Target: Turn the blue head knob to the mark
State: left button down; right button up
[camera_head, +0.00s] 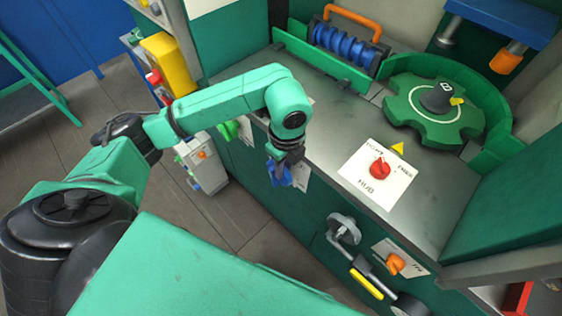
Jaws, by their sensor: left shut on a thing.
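The blue head knob (279,177) is on the green front face of the machine, just below the counter edge. My left gripper (286,160) reaches down over the counter edge and is shut on the blue knob. Its fingers and wrist cover much of the knob, so I cannot tell which way it points. A white label (301,177) shows partly beside the knob, and I cannot make out a mark on it. My right gripper is not in view.
A red knob (379,168) sits on a white plate on the counter. An orange knob (396,264), a grey handwheel (343,229) and a yellow-handled lever (366,284) are on the front face. A green star wheel (424,112) stands further back.

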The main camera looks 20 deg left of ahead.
pick_arm(q)
jog(key=shift+s+d+f+t+y+b, duration=0.15)
jog(key=shift+d+t+y+b, duration=0.25)
jog(key=shift+y, duration=0.5)
jog(key=c, duration=1)
grip_release()
jog(key=shift+d, duration=0.1)
jog(key=p+v, duration=0.1)
jog(key=v, duration=1.3)
jog(key=shift+d+r+p, duration=0.2)
jog(key=shift+r+p, duration=0.1)
jog(key=shift+r, duration=0.05)
